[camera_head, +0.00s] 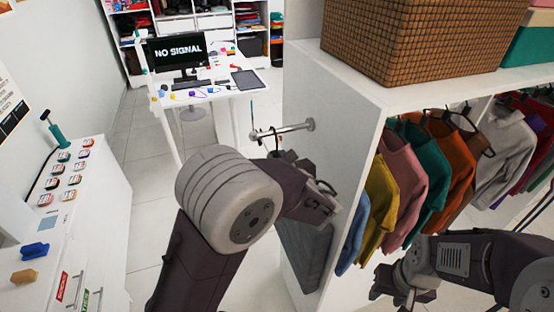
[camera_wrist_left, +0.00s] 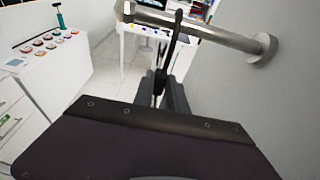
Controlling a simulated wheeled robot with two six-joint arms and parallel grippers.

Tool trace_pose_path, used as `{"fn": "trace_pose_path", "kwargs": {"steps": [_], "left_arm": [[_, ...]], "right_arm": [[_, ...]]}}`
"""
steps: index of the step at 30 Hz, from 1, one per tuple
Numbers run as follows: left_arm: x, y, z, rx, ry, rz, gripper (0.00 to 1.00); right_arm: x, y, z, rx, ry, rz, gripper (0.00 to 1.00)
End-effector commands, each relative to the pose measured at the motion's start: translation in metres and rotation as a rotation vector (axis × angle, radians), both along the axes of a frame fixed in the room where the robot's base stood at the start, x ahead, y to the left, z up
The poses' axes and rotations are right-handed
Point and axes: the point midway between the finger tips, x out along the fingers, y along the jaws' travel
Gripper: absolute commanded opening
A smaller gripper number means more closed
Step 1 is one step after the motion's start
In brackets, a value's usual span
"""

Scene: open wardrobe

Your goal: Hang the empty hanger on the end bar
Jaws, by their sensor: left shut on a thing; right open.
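The end bar (camera_head: 290,129) is a short metal rod on the wardrobe's white side panel. Its free end points left. It also shows across the top of the left wrist view (camera_wrist_left: 225,37). My left gripper (camera_wrist_left: 160,92) is shut on the dark hanger (camera_wrist_left: 174,45), just below the bar. The hanger's hook is at the bar, near its free end; I cannot tell whether it rests on it. In the head view the hook (camera_head: 276,136) shows at the bar, while my left arm hides most of the hanger. My right gripper (camera_head: 405,290) is open at the lower right, by the hanging clothes.
The wardrobe's side panel (camera_head: 335,85) stands close right of my left gripper. Several garments (camera_head: 410,170) hang inside, and a woven basket (camera_head: 420,40) sits on top. A white counter (camera_head: 85,215) is at left. A desk with a monitor (camera_head: 177,50) stands behind.

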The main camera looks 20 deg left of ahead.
Motion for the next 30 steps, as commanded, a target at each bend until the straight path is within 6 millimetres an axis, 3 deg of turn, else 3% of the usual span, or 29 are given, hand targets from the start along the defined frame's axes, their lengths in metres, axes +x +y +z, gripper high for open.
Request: {"fn": "trace_pose_path", "kwargs": {"steps": [1,3,14,24,30], "left_arm": [[-0.001,0.0,-0.005,-0.002,0.01,0.0,0.26],[-0.001,0.0,-0.004,-0.002,0.01,0.0,0.43],[-0.004,-0.004,-0.002,-0.002,0.005,-0.003,0.43],[-0.059,-0.043,0.015,-0.004,0.005,-0.005,0.43],[-0.072,-0.05,0.021,-0.002,0.007,-0.001,0.43]], "right_arm": [[0.0,0.0,-0.001,0.0,0.0,0.0,0.44],[0.0,0.0,-0.001,0.0,0.0,0.0,0.44],[0.0,0.0,-0.003,0.0,0.0,0.0,0.44],[0.0,0.0,-0.022,0.0,0.0,0.0,0.44],[0.0,0.0,-0.023,0.0,0.0,0.0,0.44]]}}
